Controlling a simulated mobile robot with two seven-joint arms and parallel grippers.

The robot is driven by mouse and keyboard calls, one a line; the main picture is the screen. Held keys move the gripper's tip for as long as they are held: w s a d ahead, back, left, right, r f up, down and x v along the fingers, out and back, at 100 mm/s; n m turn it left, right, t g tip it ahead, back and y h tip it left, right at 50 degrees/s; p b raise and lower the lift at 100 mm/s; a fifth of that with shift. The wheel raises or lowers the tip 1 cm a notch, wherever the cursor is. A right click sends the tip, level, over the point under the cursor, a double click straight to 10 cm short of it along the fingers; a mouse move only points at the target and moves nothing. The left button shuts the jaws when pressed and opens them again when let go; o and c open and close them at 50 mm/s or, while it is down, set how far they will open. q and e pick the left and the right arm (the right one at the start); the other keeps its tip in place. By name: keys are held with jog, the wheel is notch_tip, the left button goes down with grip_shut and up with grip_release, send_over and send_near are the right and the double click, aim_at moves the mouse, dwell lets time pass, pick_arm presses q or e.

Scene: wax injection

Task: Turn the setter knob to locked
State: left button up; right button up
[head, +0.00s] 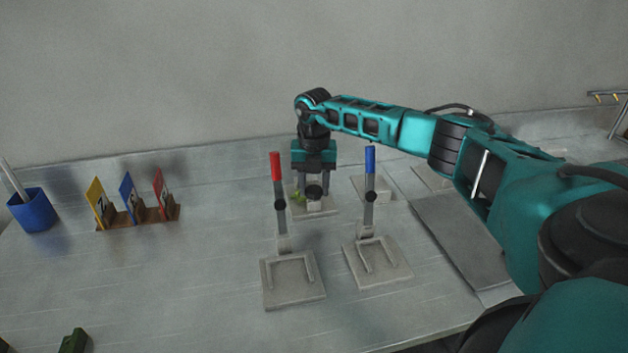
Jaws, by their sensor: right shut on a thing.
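The setter knob (314,192) is a small dark knob on a pale base plate (323,212) at the back middle of the table, behind two upright levers. My right gripper (314,181) points straight down over it and is shut on it. The fingers partly hide the knob, and its turned position cannot be told at this size. A small yellow-green piece (298,197) shows at the left of the knob.
A red-handled lever (276,168) and a blue-handled lever (370,160) stand upright in front of and beside the knob. Colored cards (129,193) in a wooden rack and a blue cup (34,211) stand left. A grey panel (455,235) lies right. The left front table is mostly clear.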

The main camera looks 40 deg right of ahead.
aim_at(314, 189)
jog(key=m, duration=0.5)
jog(key=shift+m, duration=0.4)
jog(key=shift+d, duration=0.1)
dwell(0.3)
jog(key=o, duration=1.1)
jog(key=shift+c, duration=0.2)
notch_tip(314, 189, up, 13)
jog(key=shift+f, duration=0.1)
